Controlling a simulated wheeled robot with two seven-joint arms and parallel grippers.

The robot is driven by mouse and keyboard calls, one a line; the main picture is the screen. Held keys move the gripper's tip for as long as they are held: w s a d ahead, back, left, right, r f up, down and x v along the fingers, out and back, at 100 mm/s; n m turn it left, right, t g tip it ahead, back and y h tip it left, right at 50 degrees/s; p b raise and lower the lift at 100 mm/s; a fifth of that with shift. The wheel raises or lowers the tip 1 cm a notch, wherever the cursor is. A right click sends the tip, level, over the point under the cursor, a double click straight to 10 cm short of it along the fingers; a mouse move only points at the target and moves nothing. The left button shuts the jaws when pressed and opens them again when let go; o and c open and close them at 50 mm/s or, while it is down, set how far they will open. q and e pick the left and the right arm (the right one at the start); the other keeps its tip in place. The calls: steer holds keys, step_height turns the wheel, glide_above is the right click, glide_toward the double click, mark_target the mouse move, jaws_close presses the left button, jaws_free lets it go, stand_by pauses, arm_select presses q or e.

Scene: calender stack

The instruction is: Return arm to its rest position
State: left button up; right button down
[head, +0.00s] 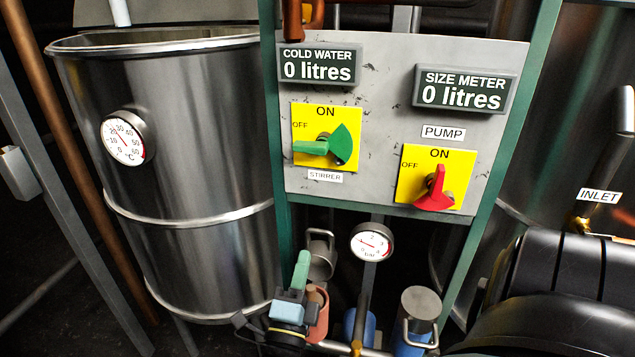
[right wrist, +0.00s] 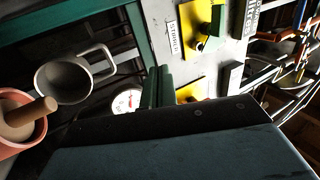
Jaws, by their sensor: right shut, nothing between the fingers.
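My right gripper (head: 301,262) shows in the head view at bottom centre, with green fingers pointing up and a light-blue and black body below. The fingers are shut and empty, below the control panel (head: 375,100) and in front of a metal cup (head: 321,262). In the right wrist view the dark green fingers (right wrist: 157,88) lie close together near the middle. The green stirrer knob (head: 327,148) has its narrow end to the left; the red pump knob (head: 436,188) stands roughly upright. My left gripper is not in view.
A large steel vat (head: 190,150) stands at the left. A small pressure gauge (head: 372,242), a pink pot (head: 318,318) and a blue-based metal cup (head: 418,310) crowd the space beside and below the fingers. Green frame posts (head: 500,160) flank the panel.

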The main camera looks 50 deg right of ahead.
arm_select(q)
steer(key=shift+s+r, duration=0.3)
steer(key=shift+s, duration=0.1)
arm_select(e)
steer(key=shift+s+a+r, duration=0.25)
steer(key=shift+s+a, duration=0.05)
steer(key=shift+a, duration=0.3)
steer(key=shift+s+a+r, duration=0.2)
steer(key=shift+s+a, duration=0.1)
steer(key=shift+a, duration=0.25)
